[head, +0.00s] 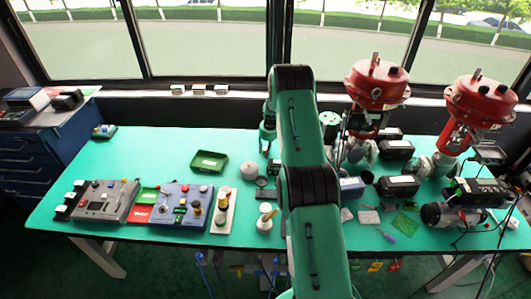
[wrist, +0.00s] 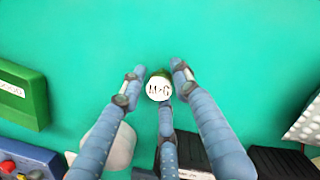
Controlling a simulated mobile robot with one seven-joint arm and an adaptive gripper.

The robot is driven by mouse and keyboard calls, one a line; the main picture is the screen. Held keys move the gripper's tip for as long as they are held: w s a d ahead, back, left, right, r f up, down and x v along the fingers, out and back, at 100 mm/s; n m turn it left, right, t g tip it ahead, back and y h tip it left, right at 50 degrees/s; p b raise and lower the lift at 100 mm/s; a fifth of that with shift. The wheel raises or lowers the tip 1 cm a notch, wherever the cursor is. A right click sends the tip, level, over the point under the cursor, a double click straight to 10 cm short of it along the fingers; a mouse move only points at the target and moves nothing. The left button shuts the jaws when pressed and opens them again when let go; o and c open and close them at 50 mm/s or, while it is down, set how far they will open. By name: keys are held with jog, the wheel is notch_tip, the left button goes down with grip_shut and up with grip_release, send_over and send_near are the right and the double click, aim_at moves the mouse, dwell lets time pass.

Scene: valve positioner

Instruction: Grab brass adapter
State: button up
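My gripper (wrist: 157,70) is above the green table in the wrist view, its fingers spread and apart. A small round piece with a white lettered top (wrist: 159,89) and a dark greenish side shows between the fingers, with gaps at the left and right fingertips. I cannot tell if this is the brass adapter; no plainly brass-coloured adapter can be made out. A third finger shows just below the piece; I cannot tell if it touches. In the head view my gripper (head: 267,137) points down over the table's back half, left of my arm; the small piece cannot be made out there.
A green tray (head: 208,152) lies left of my gripper, also at the wrist view's left edge (wrist: 22,90). A white rounded thing (head: 249,170) stands nearer. Control boxes (head: 105,201) sit at left, red-topped valves (head: 377,84) at right.

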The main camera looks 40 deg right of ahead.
aim_at(265, 148)
jog(key=shift+c, duration=0.5)
grip_shut()
jog(key=shift+r, duration=0.15)
jog(key=shift+r+p, duration=0.45)
jog(key=shift+r, duration=4.45)
